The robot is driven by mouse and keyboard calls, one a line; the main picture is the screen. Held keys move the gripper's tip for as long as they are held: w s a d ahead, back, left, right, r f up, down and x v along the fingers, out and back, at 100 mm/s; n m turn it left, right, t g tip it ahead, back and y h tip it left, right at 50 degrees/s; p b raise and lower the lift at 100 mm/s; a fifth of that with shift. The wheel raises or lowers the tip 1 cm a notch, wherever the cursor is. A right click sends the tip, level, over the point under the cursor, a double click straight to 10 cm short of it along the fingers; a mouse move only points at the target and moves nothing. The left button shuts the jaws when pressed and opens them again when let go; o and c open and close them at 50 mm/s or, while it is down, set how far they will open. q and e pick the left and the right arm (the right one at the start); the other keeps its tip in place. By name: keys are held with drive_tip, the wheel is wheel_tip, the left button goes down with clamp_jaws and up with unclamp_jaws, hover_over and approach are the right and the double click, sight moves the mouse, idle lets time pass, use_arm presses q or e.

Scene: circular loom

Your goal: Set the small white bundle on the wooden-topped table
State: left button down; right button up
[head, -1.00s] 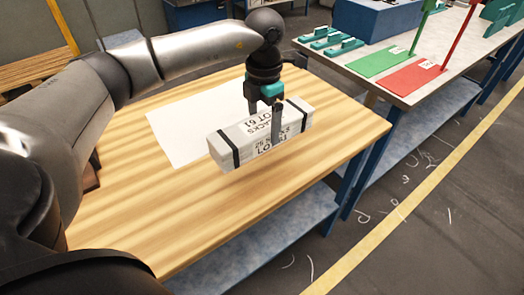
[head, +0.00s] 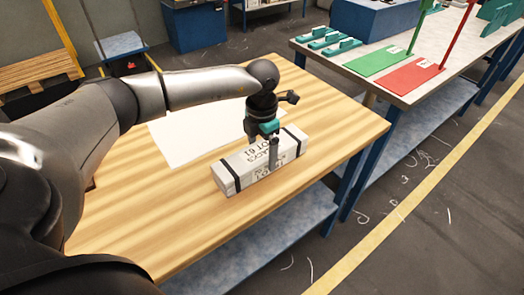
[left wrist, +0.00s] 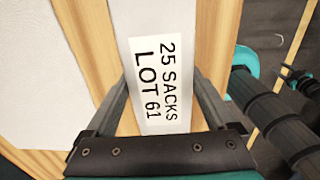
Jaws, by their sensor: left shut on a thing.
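The small white bundle (head: 236,172) is a long white block with two black straps and printed labels. It is at or just above the wooden-topped table (head: 150,225), near its right part; I cannot tell for sure whether it touches the top. My left gripper (head: 264,148) points down from above and is shut across the bundle's middle. In the left wrist view the bundle's label (left wrist: 160,85) reads "25 SACKS LOT 61" between the fingers.
A white sheet (head: 178,140) lies on the table behind the bundle. A second table at the back right holds a green plate (head: 378,60), a red plate (head: 412,78) and several teal pieces (head: 330,42). The wooden top in front of the bundle is clear.

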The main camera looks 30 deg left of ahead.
sight(262, 150)
use_arm(q)
unclamp_jaws()
drive_tip(key=shift+f, duration=0.1)
wheel_tip(262, 150, up, 12)
drive_tip(key=p, duration=0.1)
idle(0.5)
